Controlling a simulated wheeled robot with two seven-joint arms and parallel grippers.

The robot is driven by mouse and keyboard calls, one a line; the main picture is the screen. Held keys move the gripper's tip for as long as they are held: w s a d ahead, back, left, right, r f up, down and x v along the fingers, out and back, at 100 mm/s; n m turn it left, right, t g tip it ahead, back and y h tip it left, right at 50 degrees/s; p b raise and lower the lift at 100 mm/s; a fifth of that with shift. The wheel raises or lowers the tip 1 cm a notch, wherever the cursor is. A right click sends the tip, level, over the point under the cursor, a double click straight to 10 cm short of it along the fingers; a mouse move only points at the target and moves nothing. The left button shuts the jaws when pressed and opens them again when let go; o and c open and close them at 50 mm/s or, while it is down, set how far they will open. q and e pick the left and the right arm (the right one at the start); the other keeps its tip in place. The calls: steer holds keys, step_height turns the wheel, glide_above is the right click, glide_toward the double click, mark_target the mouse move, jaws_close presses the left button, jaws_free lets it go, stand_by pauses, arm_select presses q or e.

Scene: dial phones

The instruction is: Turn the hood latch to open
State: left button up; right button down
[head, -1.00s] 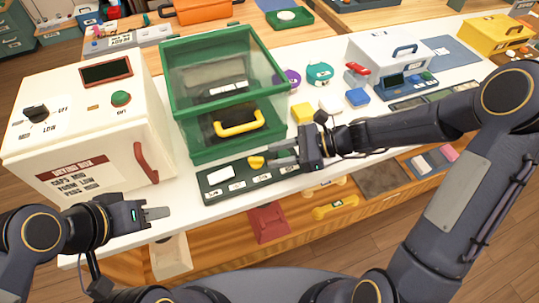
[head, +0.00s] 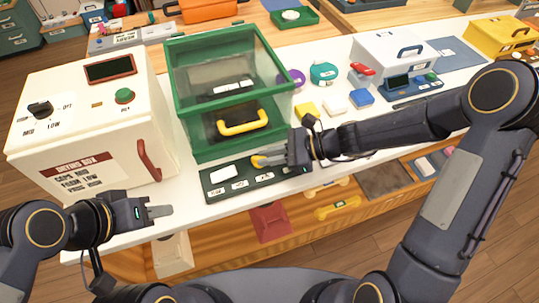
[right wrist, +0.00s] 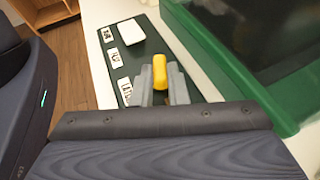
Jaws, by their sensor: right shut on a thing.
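The hood is a green-framed clear box (head: 225,85) with a yellow handle (head: 243,122) on its front; it looks closed. In front of it lies a dark green panel (head: 215,193) with white labels and a white block (head: 219,172). The yellow latch (head: 257,161) is on this panel. My right gripper (head: 273,160) is shut on the latch. In the right wrist view the latch (right wrist: 160,68) stands between the two grey fingers (right wrist: 163,88), its lower part hidden by them. My left gripper (head: 160,211) is empty at the table's front edge; its finger gap is unclear.
A white drying box (head: 90,130) with a dial and red handle stands left of the hood. Yellow, white and blue blocks (head: 360,96) and a white case (head: 393,55) are to the right. An open shelf (head: 270,222) lies below the table edge.

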steer(key=g+p, duration=0.1)
steer(key=n+g+p, duration=0.1)
steer(key=n+p, duration=0.1)
steer(key=shift+w+a+r+g, duration=0.1)
steer(key=shift+w+r+g, duration=0.15)
steer(key=shift+w+g, duration=0.15)
steer(key=shift+w+f+n+g+h, duration=0.1)
steer(key=shift+n+g+h, duration=0.05)
steer(key=shift+n+g, duration=0.5)
steer(key=shift+w+f+n+g+h, duration=0.1)
steer(key=shift+n+g+h, duration=0.05)
steer(key=shift+n+g, duration=0.5)
steer(key=c, duration=1.4)
jaws_free()
steer(key=shift+c, duration=0.2)
steer(key=v, duration=0.6)
steer(key=shift+w+d, duration=0.1)
steer(key=shift+d, duration=0.3)
steer(key=shift+w+d+r, duration=0.15)
steer(key=shift+d+r, duration=0.15)
steer(key=shift+d, duration=0.15)
